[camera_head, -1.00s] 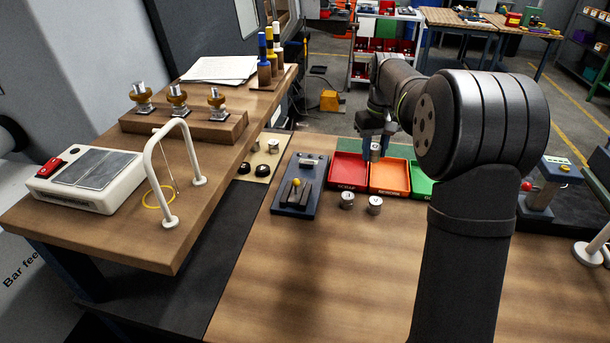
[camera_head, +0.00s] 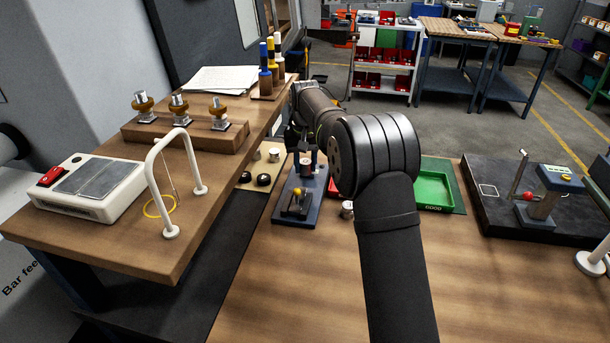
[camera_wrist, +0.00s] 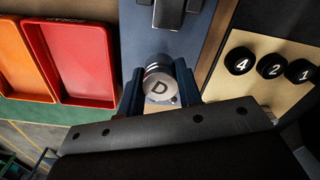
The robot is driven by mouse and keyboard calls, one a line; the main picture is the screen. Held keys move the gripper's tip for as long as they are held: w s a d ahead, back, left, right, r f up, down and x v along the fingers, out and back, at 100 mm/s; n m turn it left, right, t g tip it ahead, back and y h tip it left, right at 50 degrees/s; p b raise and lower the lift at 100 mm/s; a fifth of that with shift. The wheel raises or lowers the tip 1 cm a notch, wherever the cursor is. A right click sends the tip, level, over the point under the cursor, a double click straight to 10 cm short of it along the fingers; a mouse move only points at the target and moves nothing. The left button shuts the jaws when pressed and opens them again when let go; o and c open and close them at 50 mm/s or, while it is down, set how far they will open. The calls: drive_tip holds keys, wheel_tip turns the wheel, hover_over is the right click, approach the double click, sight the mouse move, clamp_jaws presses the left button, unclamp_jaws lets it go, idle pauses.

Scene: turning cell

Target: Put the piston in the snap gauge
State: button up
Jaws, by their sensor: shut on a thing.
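My gripper (camera_head: 305,160) is shut on a silver piston, whose top marked D (camera_wrist: 160,88) shows between the two blue fingers in the wrist view. In the head view the held piston (camera_head: 306,159) hangs over the far part of the snap gauge. The gauge is a dark blue plate (camera_head: 282,209) with dark jaws and a yellow knob (camera_head: 296,194) near its front. In the wrist view part of the blue plate (camera_wrist: 187,45) with a metal piece at the top edge lies beyond the piston. I cannot tell whether the piston touches the gauge.
A cream board with numbered black caps (camera_wrist: 240,61) lies beside the gauge. A red tray (camera_wrist: 85,60) and an orange tray (camera_wrist: 22,60) are on its other side. A loose piston (camera_head: 347,210) stands on the bench. A green tray (camera_head: 434,188) is farther right. The front bench is clear.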

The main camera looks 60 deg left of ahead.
sight(305, 175)
drive_tip(key=shift+f, duration=2.05)
drive_tip(key=o, duration=1)
drive_tip(key=shift+f, duration=0.15)
wheel_tip(305, 175, up, 12)
drive_tip(key=shift+r, duration=0.2)
drive_tip(key=shift+f, duration=4.2)
